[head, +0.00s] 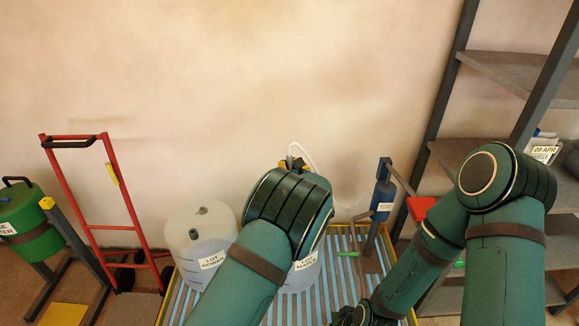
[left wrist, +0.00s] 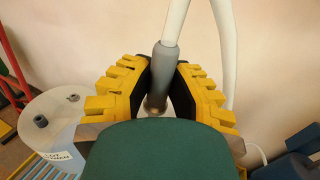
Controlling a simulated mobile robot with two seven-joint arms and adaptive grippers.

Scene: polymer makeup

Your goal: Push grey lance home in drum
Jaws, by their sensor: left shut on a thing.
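The grey lance (left wrist: 166,66) stands nearly upright between the yellow, black-padded fingers of my left gripper (left wrist: 157,88), which is shut on it. A white hose (left wrist: 176,20) runs up from its top; a brassy part (left wrist: 154,106) shows below the fingers. In the head view only a bit of my left gripper (head: 292,163) shows above my wrist. A translucent white drum (head: 302,277) with a label stands behind my left arm, mostly covered. The lance's lower end and the drum's opening are hidden, so I cannot tell how deep it sits.
A second white drum (head: 196,257) stands left on a slatted, yellow-edged platform (head: 348,273). A red hand truck (head: 119,199) and green drum (head: 32,228) are left; shelving (head: 506,72) is right.

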